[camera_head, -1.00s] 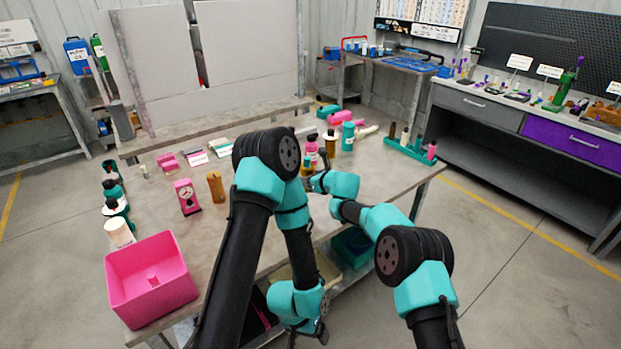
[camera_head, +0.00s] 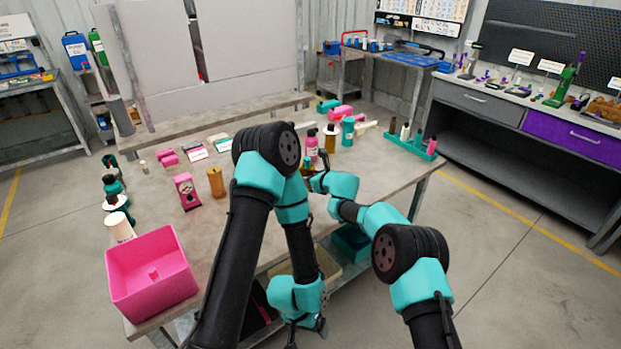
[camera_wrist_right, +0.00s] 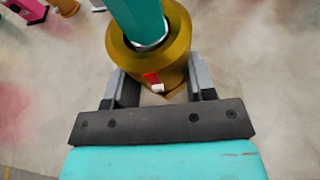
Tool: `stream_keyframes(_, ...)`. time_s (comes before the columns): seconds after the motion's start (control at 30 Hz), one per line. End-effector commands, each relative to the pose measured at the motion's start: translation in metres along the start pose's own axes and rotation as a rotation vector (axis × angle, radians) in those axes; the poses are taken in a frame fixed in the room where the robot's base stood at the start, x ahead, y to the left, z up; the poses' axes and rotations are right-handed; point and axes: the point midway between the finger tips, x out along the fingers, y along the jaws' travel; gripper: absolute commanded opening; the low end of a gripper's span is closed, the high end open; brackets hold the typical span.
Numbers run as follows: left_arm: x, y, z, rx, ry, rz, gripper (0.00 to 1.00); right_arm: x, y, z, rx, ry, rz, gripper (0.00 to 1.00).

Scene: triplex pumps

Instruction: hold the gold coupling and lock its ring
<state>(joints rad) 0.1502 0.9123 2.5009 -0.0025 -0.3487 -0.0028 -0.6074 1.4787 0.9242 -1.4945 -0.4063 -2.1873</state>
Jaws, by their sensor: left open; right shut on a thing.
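The gold coupling (camera_wrist_right: 177,45) fills the upper middle of the right wrist view, with a teal cylinder (camera_wrist_right: 138,15) rising from its top opening. A red mark (camera_wrist_right: 152,78) and a small white mark show on its near side. My right gripper (camera_wrist_right: 155,88) is shut on the coupling, one finger on each side. In the head view the gold coupling (camera_head: 306,168) is a small patch, partly hidden by my arms. My left gripper (camera_head: 307,332) is open, low at the table's front edge, away from the coupling. Its fingertips are small and hard to make out.
A pink bin (camera_head: 150,275) stands at the table's front left corner. A pink gauge block (camera_head: 187,191) and an amber cylinder (camera_head: 216,183) stand left of my arms. Pink and teal bottles stand behind the coupling. A teal rack (camera_head: 410,146) is at the right.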

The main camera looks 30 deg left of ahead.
Motion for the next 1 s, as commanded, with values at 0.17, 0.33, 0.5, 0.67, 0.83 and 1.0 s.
stream_keyframes(0.17,0.000,0.000,0.000,0.000,0.000,0.000,0.90,0.001,0.000,-0.003,-0.001,-0.002,0.000,0.15)
stream_keyframes(0.33,0.000,0.000,0.000,0.000,0.000,0.000,0.90,0.003,0.000,-0.006,-0.002,-0.002,0.000,0.15)
stream_keyframes(0.5,0.000,0.000,0.000,0.000,0.000,0.000,0.90,0.004,0.000,-0.010,-0.001,-0.002,0.000,0.15)
stream_keyframes(0.67,0.000,0.000,0.000,0.000,0.000,0.000,0.90,0.005,0.000,-0.013,0.000,-0.002,-0.001,0.15)
stream_keyframes(0.83,0.000,0.000,0.000,0.000,0.000,0.000,0.90,0.007,0.000,-0.017,-0.001,-0.001,0.000,0.15)
stream_keyframes(1.0,0.000,0.000,0.000,0.000,0.000,0.000,0.90,0.009,0.000,-0.020,-0.002,-0.001,0.000,0.15)
